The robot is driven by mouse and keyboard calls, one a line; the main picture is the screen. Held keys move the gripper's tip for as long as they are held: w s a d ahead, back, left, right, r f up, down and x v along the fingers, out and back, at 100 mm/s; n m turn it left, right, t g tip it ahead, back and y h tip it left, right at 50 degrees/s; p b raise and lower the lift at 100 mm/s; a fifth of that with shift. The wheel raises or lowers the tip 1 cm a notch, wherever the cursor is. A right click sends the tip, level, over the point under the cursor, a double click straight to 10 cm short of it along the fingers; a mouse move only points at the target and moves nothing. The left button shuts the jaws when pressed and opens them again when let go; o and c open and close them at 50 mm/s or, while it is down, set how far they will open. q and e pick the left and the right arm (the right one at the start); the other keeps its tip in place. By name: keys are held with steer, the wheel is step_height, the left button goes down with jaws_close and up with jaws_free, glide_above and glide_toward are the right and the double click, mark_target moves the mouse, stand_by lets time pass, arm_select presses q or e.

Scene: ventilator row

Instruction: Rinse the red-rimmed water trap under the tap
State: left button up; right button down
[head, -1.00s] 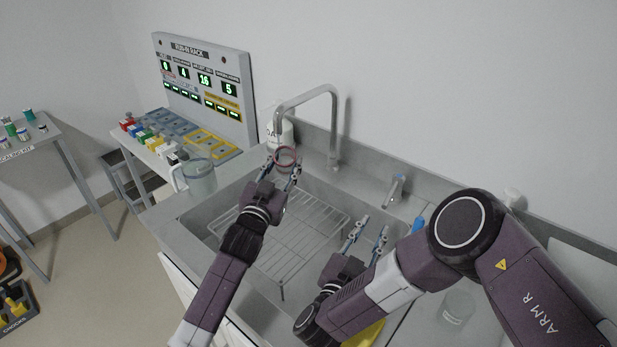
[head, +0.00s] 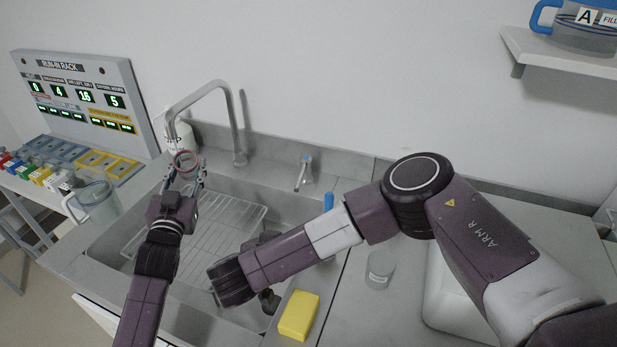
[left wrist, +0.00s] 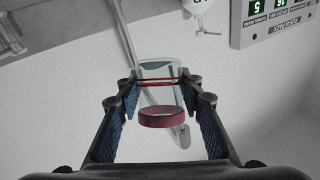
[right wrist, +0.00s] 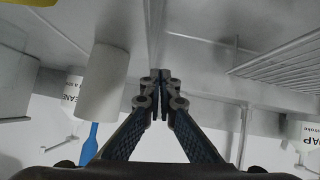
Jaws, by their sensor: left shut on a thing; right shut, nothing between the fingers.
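The red-rimmed water trap (head: 186,160) is a small clear cup with a red ring, just below the tap spout (head: 172,126). My left gripper (head: 188,182) is shut on it over the sink. In the left wrist view the trap (left wrist: 165,118) sits between the fingertips, its red rim plain. I cannot tell whether water is running. The tap lever (head: 304,172) stands on the sink's back ledge, right of the spout. My right gripper (right wrist: 162,78) is shut and empty; in the head view its fingers are mostly hidden behind its own arm.
A wire rack (head: 225,222) lies in the sink. A yellow sponge (head: 299,315) and a clear jar (head: 380,270) are on the counter at right. A clear jug (head: 95,200) stands at left. A soap bottle (head: 187,136) is behind the spout.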

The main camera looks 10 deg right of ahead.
mark_target(302, 174)
step_height(302, 174, up, 11)
steer(key=s+a+n+g+y, duration=0.1)
steer(key=a+n+g+y, duration=0.1)
steer(key=n+g+y, duration=0.5)
arm_select(q)
steer(key=shift+d, duration=0.1)
arm_select(e)
steer(key=w+d+r+m+t+y, duration=0.2)
steer(key=w+d+r, duration=0.15)
steer(key=d, duration=0.35)
steer(key=w+d+r+m+t+y, duration=0.1)
steer(key=w+d+r+m+t, duration=0.2)
steer(key=d, duration=0.4)
steer(key=a+x, duration=0.2)
steer(key=x, duration=1.2)
steer(key=shift+r+g, duration=0.4)
steer(key=shift+r, duration=0.05)
